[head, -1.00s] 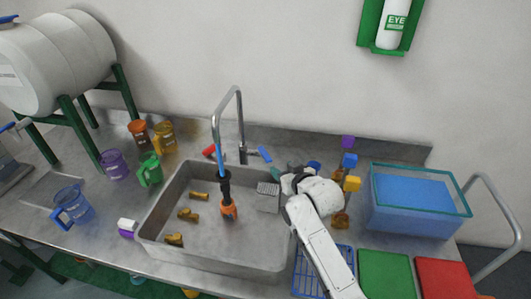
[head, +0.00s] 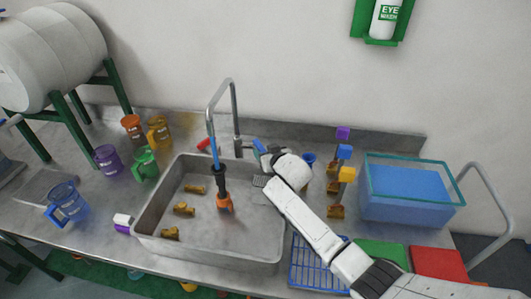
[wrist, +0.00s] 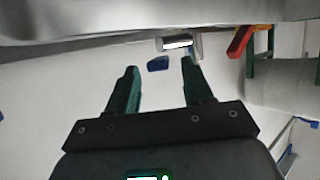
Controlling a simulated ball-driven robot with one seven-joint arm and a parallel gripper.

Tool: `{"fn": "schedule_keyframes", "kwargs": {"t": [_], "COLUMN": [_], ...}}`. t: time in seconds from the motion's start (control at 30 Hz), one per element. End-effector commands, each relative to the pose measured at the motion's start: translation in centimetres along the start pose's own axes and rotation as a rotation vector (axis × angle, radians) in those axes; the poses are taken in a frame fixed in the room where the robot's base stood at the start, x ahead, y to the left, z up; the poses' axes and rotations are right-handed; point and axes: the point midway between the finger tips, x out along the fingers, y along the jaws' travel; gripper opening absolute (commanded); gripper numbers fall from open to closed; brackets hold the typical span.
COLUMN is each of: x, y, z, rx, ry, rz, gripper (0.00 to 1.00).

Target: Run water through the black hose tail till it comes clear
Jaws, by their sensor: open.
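The black hose tail (head: 220,181) stands roughly upright in the sink (head: 160,244), with an orange end (head: 225,203) low in the basin. A thin blue line (head: 212,149) joins it to the spout of the tap (head: 228,83); I cannot tell whether it is water or tubing. A blue lever (head: 259,145) and a red lever (head: 204,143) flank the tap's base. My gripper is at the blue lever, its fingers mostly hidden in the head view. In the wrist view, my gripper (wrist: 157,69) is open, with a blue piece (wrist: 158,62) beyond and between its fingertips.
Several brass fittings (head: 184,209) lie in the sink. Coloured jugs (head: 145,163) stand left of it. A blue rack (head: 318,264), brass pieces with coloured blocks (head: 347,174) and a blue-filled tank (head: 410,192) are on the right.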

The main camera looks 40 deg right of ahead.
Motion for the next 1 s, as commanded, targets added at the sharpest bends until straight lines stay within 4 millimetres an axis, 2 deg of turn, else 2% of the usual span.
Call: {"fn": "schedule_keyframes", "kwargs": {"t": [0.3,0.83,1.0], "x": [0.17,0.15,0.15], "y": [0.03,0.04,0.03], "z": [-0.03,-0.02,-0.02], "rx": [0.001,0.001,0.001], "ry": [0.001,0.0,0.0], "rz": [0.0,0.0,0.0], "gripper": [0.51,0.0,0.0]}}
